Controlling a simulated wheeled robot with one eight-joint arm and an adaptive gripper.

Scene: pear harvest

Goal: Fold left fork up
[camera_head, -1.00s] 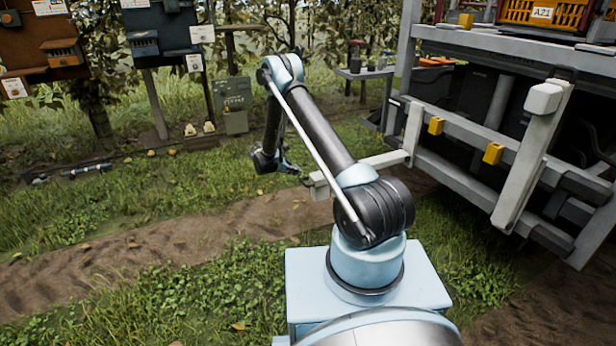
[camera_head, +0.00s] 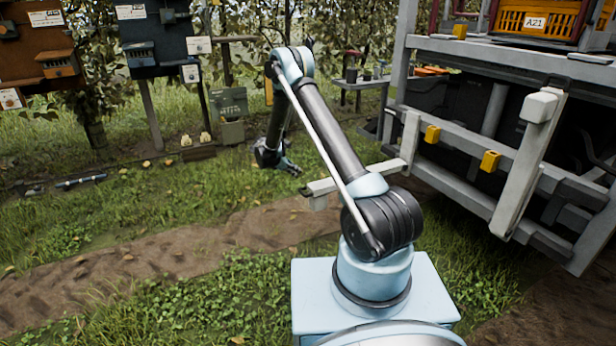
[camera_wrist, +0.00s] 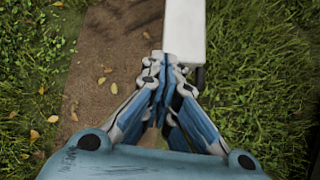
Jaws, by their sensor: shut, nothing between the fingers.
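The left fork (camera_head: 358,177) is a pale grey bar folded down, sticking out level to the left from the machine's lower frame. Its outer end has a short block on the underside. The right fork (camera_head: 525,165) stands upright, leaning slightly, with a white block at its top. My gripper (camera_head: 297,171) hangs just left of the left fork's outer end, pointing down. In the wrist view my gripper (camera_wrist: 168,62) is shut and empty, its fingertips overlapping the near end of the white left fork (camera_wrist: 184,25). I cannot tell whether they touch.
The grey machine frame (camera_head: 470,160) with yellow latches fills the right side, with an orange crate (camera_head: 540,22) on top. A side table (camera_head: 362,76) stands behind. A green box (camera_head: 230,104) and boards on posts stand at the back left. Grass and a dirt track are open.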

